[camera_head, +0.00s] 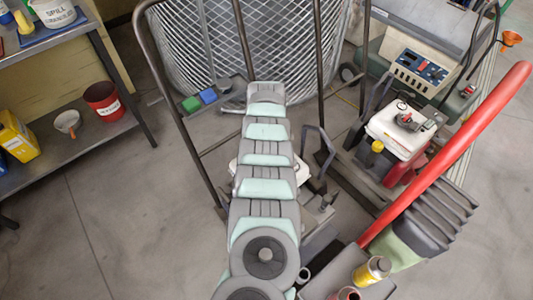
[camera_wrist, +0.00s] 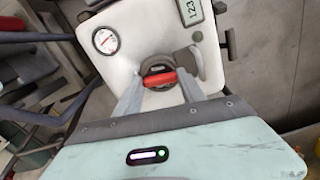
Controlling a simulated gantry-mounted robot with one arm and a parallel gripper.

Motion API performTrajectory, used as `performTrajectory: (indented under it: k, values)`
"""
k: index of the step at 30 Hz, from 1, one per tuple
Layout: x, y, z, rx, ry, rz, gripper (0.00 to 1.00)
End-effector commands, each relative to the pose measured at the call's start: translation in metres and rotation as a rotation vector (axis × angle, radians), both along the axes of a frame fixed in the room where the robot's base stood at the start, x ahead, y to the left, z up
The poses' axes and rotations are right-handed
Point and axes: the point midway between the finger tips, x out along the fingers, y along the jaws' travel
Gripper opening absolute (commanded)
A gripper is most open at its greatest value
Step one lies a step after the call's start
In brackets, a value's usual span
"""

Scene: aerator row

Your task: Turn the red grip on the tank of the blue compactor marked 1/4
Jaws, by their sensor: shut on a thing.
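The red grip (camera_wrist: 161,79) sits on a dark round base on the white tank (camera_wrist: 125,62) in the wrist view. My gripper (camera_wrist: 160,84) has one finger at each end of the red grip and is shut on it. In the head view my arm covers the gripper and the grip. Only parts of the white tank (camera_head: 301,172) show beside the arm there. A round gauge (camera_wrist: 105,41) with a red mark and a label (camera_wrist: 190,11) with dark figures are on the tank. I cannot read a 1/4 marking or see the machine's blue body.
A second machine with a white tank (camera_head: 396,130) and red body stands to the right. A wire cage (camera_head: 190,50) is behind the arm. A long red handle (camera_head: 450,150) crosses the right side. A shelf (camera_head: 75,145) holds cans at left. The left foreground floor is clear.

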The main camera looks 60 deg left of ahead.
Motion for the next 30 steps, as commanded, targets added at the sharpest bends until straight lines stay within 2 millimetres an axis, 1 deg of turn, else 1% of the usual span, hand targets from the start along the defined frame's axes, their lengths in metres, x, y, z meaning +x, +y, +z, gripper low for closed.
performTrajectory:
  k: [4, 10, 27, 28, 30]
  values:
    - [-0.0004, -0.0002, -0.0018, -0.001, 0.000, 0.079, 0.07]
    - [-0.0003, -0.0004, -0.0015, -0.001, 0.001, 0.145, 0.07]
    - [-0.0004, -0.0001, -0.0009, 0.000, 0.000, 0.173, 0.07]
    - [-0.0004, -0.0001, -0.0009, 0.000, 0.000, 0.173, 0.49]
    - [-0.0004, -0.0001, -0.0008, 0.000, 0.000, 0.173, 0.55]
